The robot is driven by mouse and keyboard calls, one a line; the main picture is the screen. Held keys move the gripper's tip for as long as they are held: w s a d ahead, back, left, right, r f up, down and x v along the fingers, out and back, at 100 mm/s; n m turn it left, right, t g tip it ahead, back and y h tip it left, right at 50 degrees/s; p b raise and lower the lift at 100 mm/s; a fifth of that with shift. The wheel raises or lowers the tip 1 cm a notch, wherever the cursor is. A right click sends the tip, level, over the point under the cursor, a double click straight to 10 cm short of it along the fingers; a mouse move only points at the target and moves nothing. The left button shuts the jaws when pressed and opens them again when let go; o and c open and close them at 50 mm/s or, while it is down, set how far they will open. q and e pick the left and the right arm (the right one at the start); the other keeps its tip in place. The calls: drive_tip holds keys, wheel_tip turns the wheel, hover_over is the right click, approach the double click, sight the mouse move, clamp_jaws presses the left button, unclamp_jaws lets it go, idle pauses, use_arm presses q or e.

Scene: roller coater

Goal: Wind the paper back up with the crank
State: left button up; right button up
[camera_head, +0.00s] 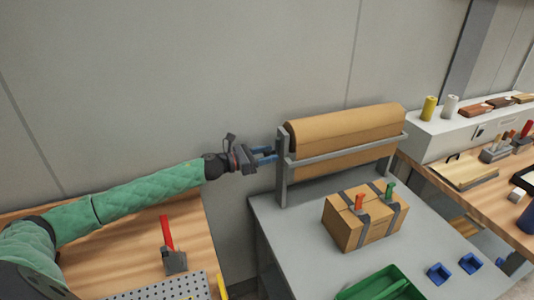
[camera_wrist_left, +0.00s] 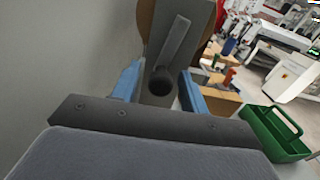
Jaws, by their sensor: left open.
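A large brown paper roll (camera_head: 345,125) lies across a grey metal stand (camera_head: 283,175) on the grey table. The crank (camera_wrist_left: 160,82), a grey arm with a dark round knob, is on the roll's left end in the left wrist view. My left gripper (camera_head: 264,155) is at the left end of the stand. Its blue fingers (camera_wrist_left: 160,88) are open, one on each side of the knob; I cannot tell if they touch it. The crank is mostly hidden in the head view. My right gripper is not in view.
A strapped cardboard box (camera_head: 363,219) with red- and green-handled tools sits in front of the roll. A green tray (camera_head: 381,284) and blue blocks (camera_head: 439,272) are near the front. A wall stands close behind my left arm.

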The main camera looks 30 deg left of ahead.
use_arm(q)
clamp_jaws()
idle(0.3)
